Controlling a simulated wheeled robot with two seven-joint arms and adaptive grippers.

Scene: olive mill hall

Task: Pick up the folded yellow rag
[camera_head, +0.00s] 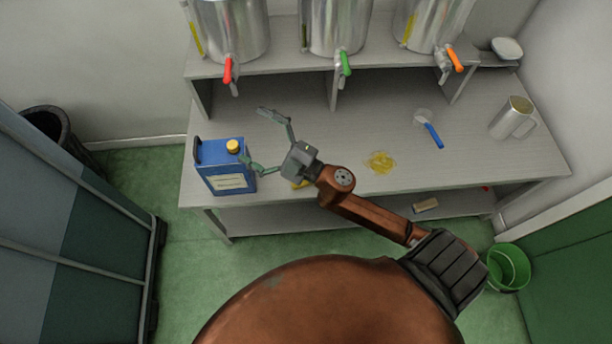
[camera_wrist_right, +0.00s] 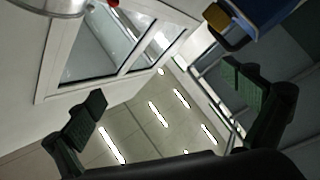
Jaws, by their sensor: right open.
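A small yellow patch (camera_head: 300,184), likely the folded yellow rag, shows on the grey bench just below my right gripper's body in the head view. My wrist hides most of it, so its folds cannot be made out. My right gripper (camera_head: 254,136) is open and empty, its fingers spread toward the left of the picture. The lower finger shows right beside the blue can (camera_head: 228,172) with the yellow cap; I cannot tell if they touch. In the right wrist view the open fingers (camera_wrist_right: 165,98) frame the ceiling and a window, with no rag visible. My left gripper is not in view.
Steel tanks with red (camera_head: 228,70), green (camera_head: 345,63) and orange (camera_head: 455,60) tap handles stand on the raised shelf. A yellow puddle-like patch (camera_head: 380,162), a blue-handled tool (camera_head: 433,134) and a metal jug (camera_head: 511,117) are on the bench (camera_head: 540,165). A green bucket (camera_head: 508,267) stands right.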

